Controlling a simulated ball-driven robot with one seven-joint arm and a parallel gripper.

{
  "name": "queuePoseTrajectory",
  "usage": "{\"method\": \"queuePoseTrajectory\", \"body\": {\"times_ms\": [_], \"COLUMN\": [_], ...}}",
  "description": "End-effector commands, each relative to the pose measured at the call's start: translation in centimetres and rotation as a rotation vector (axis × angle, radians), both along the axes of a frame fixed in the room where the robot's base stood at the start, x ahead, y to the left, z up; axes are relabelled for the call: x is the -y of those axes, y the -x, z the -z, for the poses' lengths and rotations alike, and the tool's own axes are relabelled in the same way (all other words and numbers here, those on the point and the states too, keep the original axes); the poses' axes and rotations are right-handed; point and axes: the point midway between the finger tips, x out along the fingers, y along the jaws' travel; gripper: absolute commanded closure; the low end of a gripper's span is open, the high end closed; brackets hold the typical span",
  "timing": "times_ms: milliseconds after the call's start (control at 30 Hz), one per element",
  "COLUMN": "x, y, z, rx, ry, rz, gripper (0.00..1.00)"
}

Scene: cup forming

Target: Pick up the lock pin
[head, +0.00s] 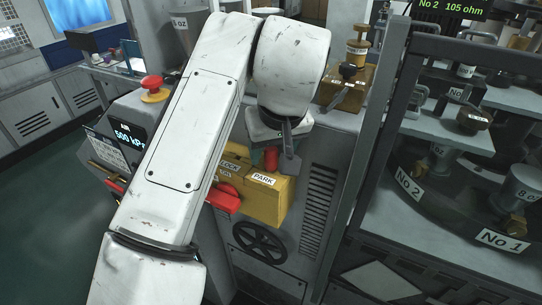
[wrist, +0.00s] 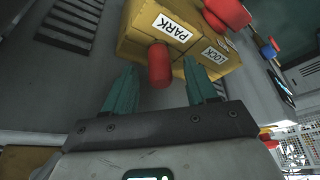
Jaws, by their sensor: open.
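The lock pin, seen as a red cylinder (wrist: 159,66), sticks out of the yellow block beside its PARK label in the wrist view. In the head view the red pin (head: 271,159) shows above that label, beside my gripper. The yellow block (head: 262,204) carries PARK and LOCK labels. My gripper (wrist: 160,72) is open, with its two green fingers on either side of the pin and gaps between them and it. In the head view my gripper (head: 287,150) is partly hidden by my arm.
A red handle (head: 223,198) juts out left of the yellow block, and a black handwheel (head: 259,242) is below. A dark frame post (head: 372,140) stands to the right. A red mushroom button (head: 154,88) is on the console at left. Open floor (head: 50,230) lies at left.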

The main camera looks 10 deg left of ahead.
Motion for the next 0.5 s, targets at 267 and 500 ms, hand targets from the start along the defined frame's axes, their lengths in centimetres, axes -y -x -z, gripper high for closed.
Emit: {"method": "queuePoseTrajectory", "body": {"times_ms": [267,500], "x": [-0.27,-0.25], "y": [-0.51,-0.51], "z": [1.4,1.37], "rx": [0.0,0.001], "ry": [0.0,0.0], "rz": [0.0,0.0], "gripper": [0.43,0.54]}}
